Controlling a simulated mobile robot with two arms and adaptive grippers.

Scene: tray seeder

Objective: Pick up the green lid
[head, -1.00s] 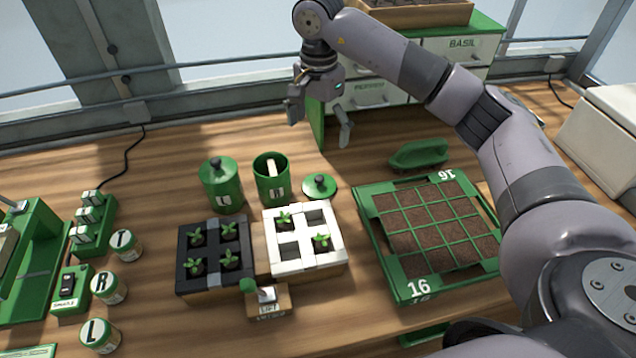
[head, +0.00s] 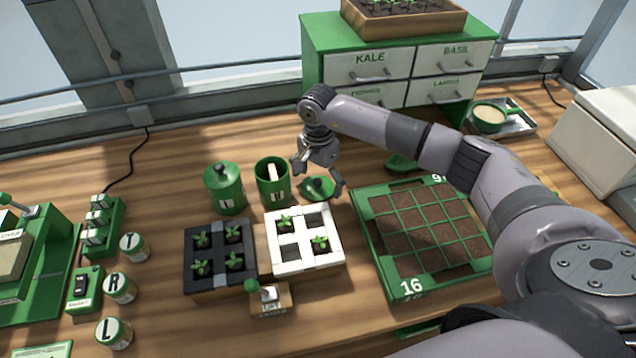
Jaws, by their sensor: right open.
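The green lid (head: 319,189) with a dark knob lies flat on the table, right of an open green canister (head: 271,184). My right gripper (head: 319,182) is open above the lid, fingers pointing down on either side of it in the picture. Whether the fingers touch the lid or table, I cannot tell. A second canister (head: 224,190) to the left has its own green lid with a dark knob on it. My left gripper is not in view.
A black seedling tray (head: 220,283) and a white one (head: 305,264) stand in front. A green gridded soil tray (head: 366,235) is on the right. A green drawer cabinet (head: 313,60) stands behind; a green scoop-like object (head: 398,163) is partly hidden by my arm.

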